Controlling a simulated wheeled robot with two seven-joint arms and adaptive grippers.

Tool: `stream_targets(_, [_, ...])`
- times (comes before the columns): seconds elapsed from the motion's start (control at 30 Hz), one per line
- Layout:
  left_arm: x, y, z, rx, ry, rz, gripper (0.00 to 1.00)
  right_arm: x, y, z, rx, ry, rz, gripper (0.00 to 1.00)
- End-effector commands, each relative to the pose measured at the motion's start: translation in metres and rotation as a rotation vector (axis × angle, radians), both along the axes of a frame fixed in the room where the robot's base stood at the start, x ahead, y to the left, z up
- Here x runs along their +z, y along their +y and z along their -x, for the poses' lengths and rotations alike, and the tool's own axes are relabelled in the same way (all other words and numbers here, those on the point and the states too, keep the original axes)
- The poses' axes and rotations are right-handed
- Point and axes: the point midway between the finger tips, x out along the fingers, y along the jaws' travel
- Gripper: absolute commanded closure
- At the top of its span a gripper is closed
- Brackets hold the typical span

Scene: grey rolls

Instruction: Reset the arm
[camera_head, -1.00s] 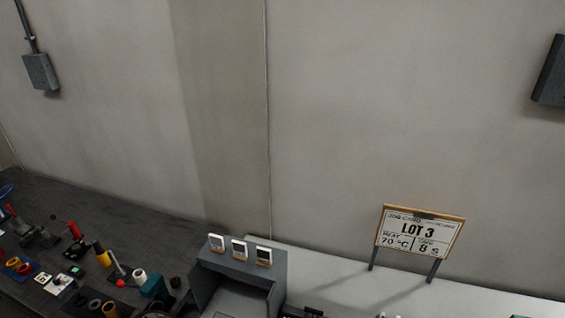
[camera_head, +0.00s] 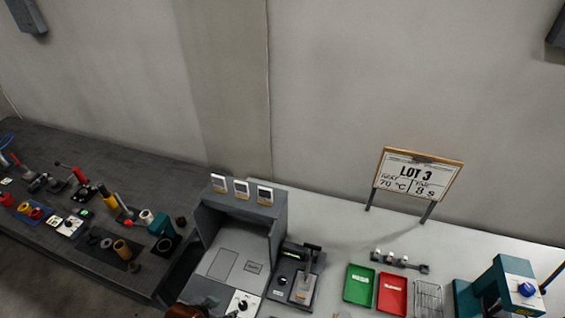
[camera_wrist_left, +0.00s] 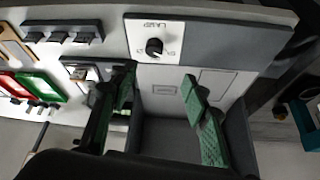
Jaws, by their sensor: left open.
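My left gripper (camera_wrist_left: 160,76) shows in the left wrist view, with two dark fingers and green pads spread apart. Nothing is between the pads. Behind the fingers is the grey open-fronted booth (camera_wrist_left: 166,130) and its white panel with a black knob (camera_wrist_left: 154,46). In the head view the same booth (camera_head: 240,240) stands at the lower middle, with its knob panel (camera_head: 243,303) at the bottom edge. I cannot make out the left gripper clearly in the head view. My right gripper is in neither view.
A job card (camera_head: 415,178) reading LOT 3 stands at the back of the light bench. A green tray (camera_head: 359,284), a red tray (camera_head: 392,293), a wire rack (camera_head: 428,298) and a teal machine (camera_head: 500,287) stand to the right. The dark bench (camera_head: 60,160) at left holds several small tools.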

Motion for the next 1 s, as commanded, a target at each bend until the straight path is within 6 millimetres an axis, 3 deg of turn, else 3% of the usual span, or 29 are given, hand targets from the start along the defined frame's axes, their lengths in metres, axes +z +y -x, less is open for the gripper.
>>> stream_targets(0.03, [-0.007,0.025,0.016,0.085,0.028,-0.003,0.57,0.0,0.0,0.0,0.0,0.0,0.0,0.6])
stream_targets(0.2, [-0.017,0.086,0.055,0.294,0.083,-0.028,0.57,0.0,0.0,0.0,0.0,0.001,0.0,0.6])
stream_targets(0.53, [-0.022,0.165,0.124,0.566,0.152,-0.092,0.57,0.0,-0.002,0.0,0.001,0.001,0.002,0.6])
stream_targets(0.87, [-0.138,0.158,0.102,0.534,0.19,-0.089,0.57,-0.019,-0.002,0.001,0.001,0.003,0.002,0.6])
stream_targets(1.0, [-0.203,0.155,0.101,0.523,0.213,-0.09,0.57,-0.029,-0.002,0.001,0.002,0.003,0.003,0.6])
